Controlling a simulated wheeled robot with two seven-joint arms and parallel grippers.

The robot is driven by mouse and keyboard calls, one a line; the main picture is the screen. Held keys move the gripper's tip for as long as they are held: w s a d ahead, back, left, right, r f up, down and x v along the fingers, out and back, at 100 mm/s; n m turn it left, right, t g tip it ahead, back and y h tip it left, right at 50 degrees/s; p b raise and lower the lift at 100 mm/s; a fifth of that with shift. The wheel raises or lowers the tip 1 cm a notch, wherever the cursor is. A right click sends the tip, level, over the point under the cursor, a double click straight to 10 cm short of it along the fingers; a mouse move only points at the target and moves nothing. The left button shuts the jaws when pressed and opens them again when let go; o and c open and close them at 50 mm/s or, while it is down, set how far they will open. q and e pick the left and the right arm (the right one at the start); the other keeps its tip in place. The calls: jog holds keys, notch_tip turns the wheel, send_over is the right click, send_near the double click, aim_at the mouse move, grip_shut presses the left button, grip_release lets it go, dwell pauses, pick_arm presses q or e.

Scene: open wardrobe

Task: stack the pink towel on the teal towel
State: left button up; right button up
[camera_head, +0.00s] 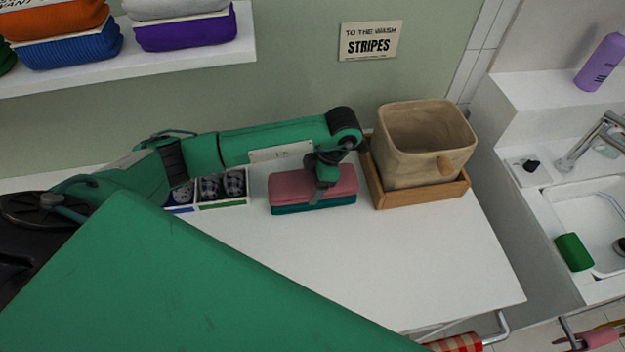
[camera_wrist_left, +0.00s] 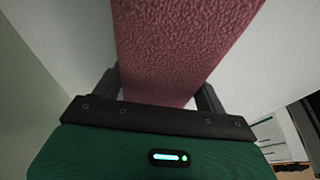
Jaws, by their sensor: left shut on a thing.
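The pink towel (camera_head: 287,190) is a folded block lying on top of the teal towel (camera_head: 300,210) on the white counter, in the head view. Their edges look roughly lined up. In the left wrist view the pink towel (camera_wrist_left: 180,45) fills the space between the two dark fingers. The teal towel does not show in the left wrist view. My right gripper is not in view.
A beige fabric basket (camera_head: 425,150) in a wooden tray (camera_head: 375,185) stands just right of the towels. A divided box (camera_head: 222,204) of rolled items is at their left. The white counter (camera_head: 400,260) in front is clear. A sink (camera_head: 590,210) is at the right.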

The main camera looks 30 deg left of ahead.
pick_arm(q)
jog(key=shift+f+b, duration=0.3)
jog(key=shift+f, duration=0.05)
jog(key=o, duration=1.1)
jog(key=shift+c, duration=0.4)
jog(key=shift+r, duration=0.15)
jog(key=shift+r+p, duration=2.6)
jog(key=shift+r, duration=1.8)
